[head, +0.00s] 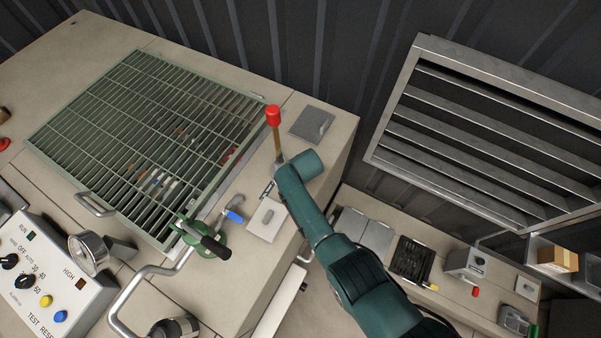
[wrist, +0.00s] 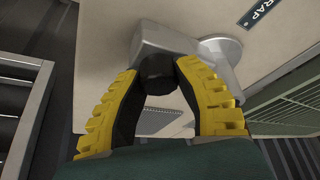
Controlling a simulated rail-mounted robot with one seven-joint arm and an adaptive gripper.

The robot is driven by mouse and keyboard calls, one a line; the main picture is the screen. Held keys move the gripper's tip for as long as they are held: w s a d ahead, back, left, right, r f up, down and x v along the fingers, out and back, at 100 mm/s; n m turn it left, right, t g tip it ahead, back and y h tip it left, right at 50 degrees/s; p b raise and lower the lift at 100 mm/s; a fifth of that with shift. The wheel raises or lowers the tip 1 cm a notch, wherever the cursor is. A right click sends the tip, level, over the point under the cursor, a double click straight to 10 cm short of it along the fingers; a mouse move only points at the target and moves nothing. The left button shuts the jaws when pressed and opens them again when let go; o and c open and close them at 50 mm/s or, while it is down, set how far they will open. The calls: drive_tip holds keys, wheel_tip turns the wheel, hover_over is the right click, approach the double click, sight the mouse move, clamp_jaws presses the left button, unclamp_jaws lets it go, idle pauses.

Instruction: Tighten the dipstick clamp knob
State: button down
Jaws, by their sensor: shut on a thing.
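In the wrist view, my gripper (wrist: 163,72) has its yellow and black fingers closed around a dark round knob (wrist: 157,70). The knob sits against a grey metal clamp body (wrist: 160,40), which joins a round flange (wrist: 222,45) on the beige deck. In the head view, the red-capped dipstick (head: 273,115) stands up from the deck, just beyond the end of my arm. My gripper, the knob and the clamp are hidden behind my arm in the head view.
A green grating (head: 150,130) covers the deck at left. A green valve with a black handle (head: 212,244), a bent pipe (head: 130,290) and a control box (head: 40,285) are nearer. A louvred panel (head: 480,140) is on the right wall. A dark plate (head: 311,125) lies behind the dipstick.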

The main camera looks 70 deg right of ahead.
drive_tip(key=m+g+b, duration=0.1)
drive_tip(key=m, duration=0.1)
drive_tip(key=m+b, duration=0.2)
drive_tip(key=f+m+g+b, duration=0.1)
drive_tip(key=m+b, duration=0.1)
drive_tip(key=shift+m+g+h, duration=0.3)
drive_tip(key=m+g+b, duration=0.1)
drive_tip(key=m+b, duration=0.2)
drive_tip(key=shift+s+r+m+b, duration=0.1)
drive_tip(key=shift+m+b, duration=0.25)
drive_tip(key=shift+m, duration=0.05)
drive_tip(key=shift+r+m+g+b, duration=0.1)
drive_tip(key=shift+m+g+b, duration=0.4)
drive_tip(key=shift+m+b, duration=0.2)
drive_tip(key=c, duration=0.8)
unclamp_jaws()
drive_tip(key=shift+r, duration=0.1)
drive_tip(key=shift+o, duration=0.4)
drive_tip(key=shift+r, duration=0.1)
drive_tip(key=shift+r, duration=0.15)
